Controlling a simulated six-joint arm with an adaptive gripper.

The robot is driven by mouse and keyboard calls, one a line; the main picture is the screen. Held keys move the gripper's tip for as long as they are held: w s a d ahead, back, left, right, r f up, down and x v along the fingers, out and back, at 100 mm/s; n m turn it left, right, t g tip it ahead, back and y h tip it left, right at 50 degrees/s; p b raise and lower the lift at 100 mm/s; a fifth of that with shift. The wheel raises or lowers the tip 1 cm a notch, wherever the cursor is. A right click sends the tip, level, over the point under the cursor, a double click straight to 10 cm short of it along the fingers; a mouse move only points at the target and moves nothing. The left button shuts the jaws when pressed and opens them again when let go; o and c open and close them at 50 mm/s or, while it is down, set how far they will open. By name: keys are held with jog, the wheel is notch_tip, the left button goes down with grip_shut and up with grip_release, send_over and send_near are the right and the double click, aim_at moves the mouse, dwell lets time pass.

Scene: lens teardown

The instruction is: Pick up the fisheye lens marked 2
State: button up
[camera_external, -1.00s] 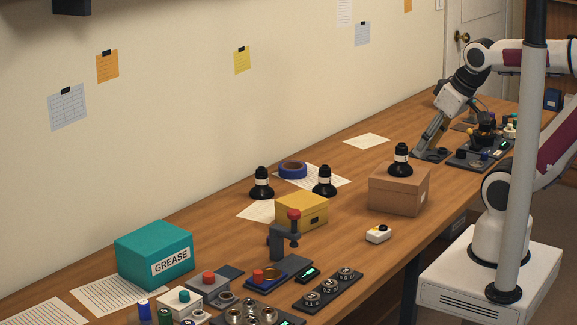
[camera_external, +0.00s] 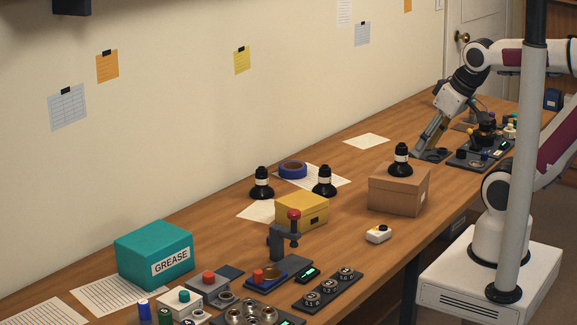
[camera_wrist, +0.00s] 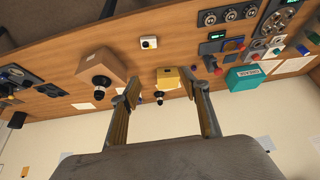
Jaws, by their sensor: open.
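A dark tray (camera_external: 350,287) near the front edge of the table holds three round lenses with pale faces, a near one (camera_external: 312,298), a middle one (camera_external: 328,286) and a far one (camera_external: 345,273). Their marks are too small to read, so I cannot tell which is the 2. In the wrist view the same row shows at the top right, with its middle lens (camera_wrist: 230,15). My gripper (camera_external: 421,147) is at the far end of the table, well away from the tray. In the wrist view its two fingers (camera_wrist: 163,87) are apart with nothing between them.
A brown box (camera_external: 398,193) with a black lens-like piece on top and a yellow box (camera_external: 302,211) stand between my gripper and the tray. A red-topped press (camera_external: 290,240) stands beside the tray. A teal grease box (camera_external: 154,254) is farther left.

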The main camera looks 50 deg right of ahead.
jog(key=w+d+f+m+t, duration=0.1)
jog(key=w+d+f+t, duration=0.1)
jog(key=w, duration=1.1)
jog(key=m+t+h, duration=0.2)
jog(key=t+h, duration=0.1)
send_over(328, 172)
jog(key=s+a, duration=0.8)
notch_tip(328, 172, down, 11)
jog(key=shift+m+t+h, duration=0.6)
jog(key=shift+m+h, duration=0.1)
jog(key=shift+h, duration=0.2)
jog(key=shift+w+d+f, duration=0.5)
jog(key=shift+d+f, duration=0.55)
jog(key=shift+f, duration=0.35)
jog(key=shift+w+d+f, duration=0.5)
jog(key=shift+d+f, duration=0.55)
jog(key=shift+f, duration=0.4)
jog(key=shift+w+d+f, duration=0.5)
jog(key=shift+d+f, duration=0.55)
jog(key=shift+f, duration=0.35)
jog(key=shift+x, duration=1.25)
jog(key=shift+w, duration=0.1)
jog(key=shift+x, duration=2.55)
